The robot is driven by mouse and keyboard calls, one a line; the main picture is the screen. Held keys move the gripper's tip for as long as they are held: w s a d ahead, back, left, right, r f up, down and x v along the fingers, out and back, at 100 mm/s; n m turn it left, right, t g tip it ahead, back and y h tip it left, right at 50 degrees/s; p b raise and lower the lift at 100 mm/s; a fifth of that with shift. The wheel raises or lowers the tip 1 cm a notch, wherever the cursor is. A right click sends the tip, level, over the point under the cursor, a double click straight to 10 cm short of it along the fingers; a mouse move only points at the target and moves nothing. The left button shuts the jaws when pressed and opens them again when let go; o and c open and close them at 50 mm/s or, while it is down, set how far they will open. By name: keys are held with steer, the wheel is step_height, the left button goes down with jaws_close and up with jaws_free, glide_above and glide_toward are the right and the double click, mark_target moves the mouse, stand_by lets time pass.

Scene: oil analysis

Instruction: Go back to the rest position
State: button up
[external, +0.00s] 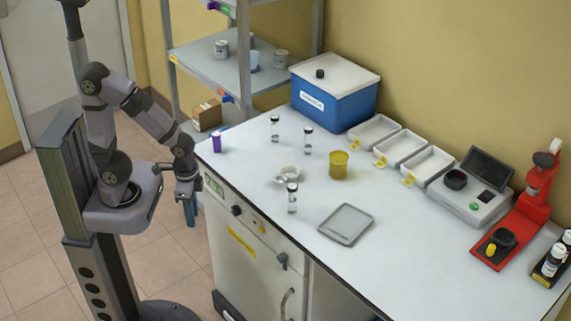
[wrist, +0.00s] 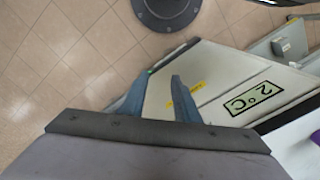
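My gripper (external: 190,212) hangs pointing down just off the left end of the white bench (external: 270,222), beside the cabinet front. In the wrist view my gripper (wrist: 160,80) shows two blue fingers standing apart with nothing between them. My arm is folded, with its elbow raised beside its column. Floor tiles and the cabinet front with a green "2°C" display (wrist: 254,98) lie below the fingers.
A yellow cup (external: 339,166), grey tray (external: 346,224), blue cooler (external: 333,100) and red press (external: 515,230) are farther off. A shelf (external: 215,62) stands behind.

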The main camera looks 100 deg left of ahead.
step_height(320, 180, up, 10)
steer(key=p, duration=0.7)
steer(key=shift+p, duration=0.3)
